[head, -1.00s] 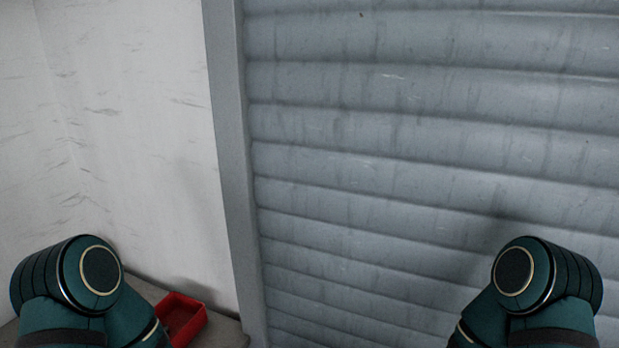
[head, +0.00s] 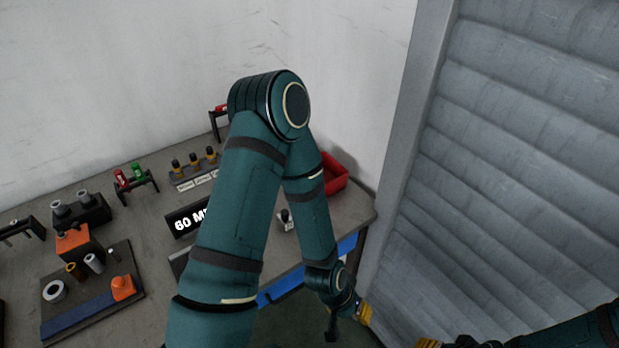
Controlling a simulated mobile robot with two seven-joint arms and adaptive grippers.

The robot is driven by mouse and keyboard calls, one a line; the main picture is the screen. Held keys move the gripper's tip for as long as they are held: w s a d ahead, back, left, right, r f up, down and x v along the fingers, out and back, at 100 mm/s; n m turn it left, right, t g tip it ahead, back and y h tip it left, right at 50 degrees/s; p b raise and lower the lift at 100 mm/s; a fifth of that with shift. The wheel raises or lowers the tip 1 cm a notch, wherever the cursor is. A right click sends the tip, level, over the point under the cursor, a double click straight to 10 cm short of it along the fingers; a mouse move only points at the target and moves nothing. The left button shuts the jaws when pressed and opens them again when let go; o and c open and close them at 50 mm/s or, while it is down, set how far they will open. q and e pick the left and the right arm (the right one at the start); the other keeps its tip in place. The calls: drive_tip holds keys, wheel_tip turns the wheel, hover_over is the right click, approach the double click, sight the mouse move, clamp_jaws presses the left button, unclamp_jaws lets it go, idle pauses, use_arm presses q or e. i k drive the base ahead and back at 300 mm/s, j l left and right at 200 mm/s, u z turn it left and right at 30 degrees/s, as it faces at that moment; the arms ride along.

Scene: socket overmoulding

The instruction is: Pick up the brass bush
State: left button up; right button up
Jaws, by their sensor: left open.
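A small brass-coloured ring (head: 74,271), which looks like the brass bush, is on the dark board (head: 125,262) at the lower left of the bench. It is beside a silver cylinder (head: 94,263) and an orange block. My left gripper (head: 350,318) is low, past the bench's front edge, well to the right of the ring. It is open, and I see nothing in it. My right gripper (head: 430,343) shows only partly at the bottom edge, far right of the bench; its jaw state is unclear.
On the bench (head: 150,215) are a black sign (head: 187,220), a rack with red and green pieces (head: 136,181), several brass-and-black pieces (head: 195,162) and a red bin (head: 335,173). My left arm hides part of the bench. A grey shutter (head: 510,180) stands at right.

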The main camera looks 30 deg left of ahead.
sight(177, 168)
drive_tip(key=u, duration=2.05)
